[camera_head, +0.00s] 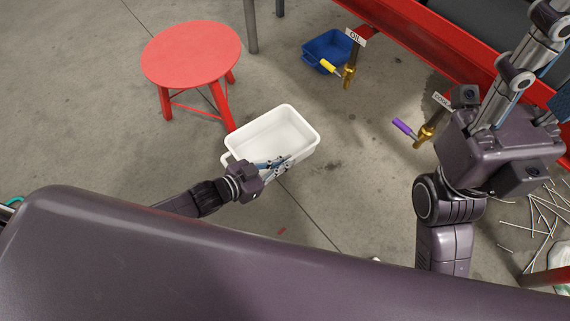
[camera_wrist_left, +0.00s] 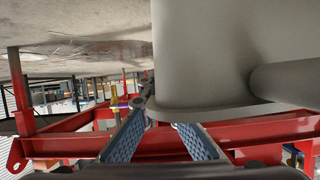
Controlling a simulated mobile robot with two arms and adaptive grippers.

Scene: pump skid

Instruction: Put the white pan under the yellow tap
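The white pan (camera_head: 305,124), an open rectangular tub, stands on the concrete floor. My left gripper (camera_head: 274,163) is at its near side, with its fingers at the near rim and over the inside. In the left wrist view the blue-padded fingers (camera_wrist_left: 165,125) are apart, and the pale pan (camera_wrist_left: 195,55) fills the upper middle and hides part of one finger. I cannot tell if they touch it. The yellow tap (camera_head: 328,67), brass with a yellow handle, is beyond the pan under an OIL label.
A blue bin (camera_head: 312,51) stands by the yellow tap. A purple-handled tap (camera_head: 403,126) is to the right. A red stool (camera_head: 190,54) stands left of the pan. A red skid beam (camera_head: 430,45) runs behind the taps. Thin rods (camera_head: 540,215) litter the right floor.

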